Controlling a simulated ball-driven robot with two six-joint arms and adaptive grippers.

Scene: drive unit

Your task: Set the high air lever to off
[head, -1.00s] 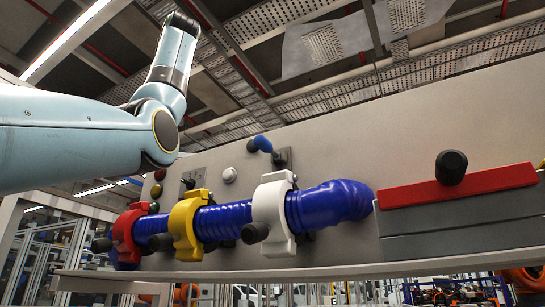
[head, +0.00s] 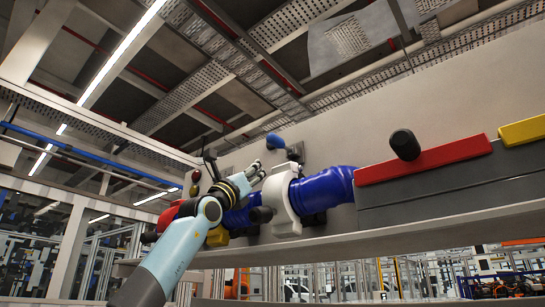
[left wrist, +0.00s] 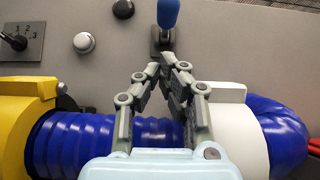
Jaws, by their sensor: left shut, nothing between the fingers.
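A lever with a blue handle (head: 274,141) and a dark mount sticks out from the grey panel above the pipe. Its blue handle (left wrist: 168,14) points up in the left wrist view, just above the fingertips. My left gripper (head: 258,172) is shut and empty, just below the lever and in front of the panel. In the left wrist view its fingers (left wrist: 164,62) come together in front of the lever's lower part; I cannot tell whether they touch it. A black lever (left wrist: 15,40) on a small plate is to the left. My right gripper is not in view.
A ribbed blue pipe (left wrist: 90,145) runs under my left gripper, with a white clamp (head: 281,205) and a yellow clamp (left wrist: 25,115). A white knob (left wrist: 84,42) is on the panel. A red bar with a black knob (head: 405,145) is at right.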

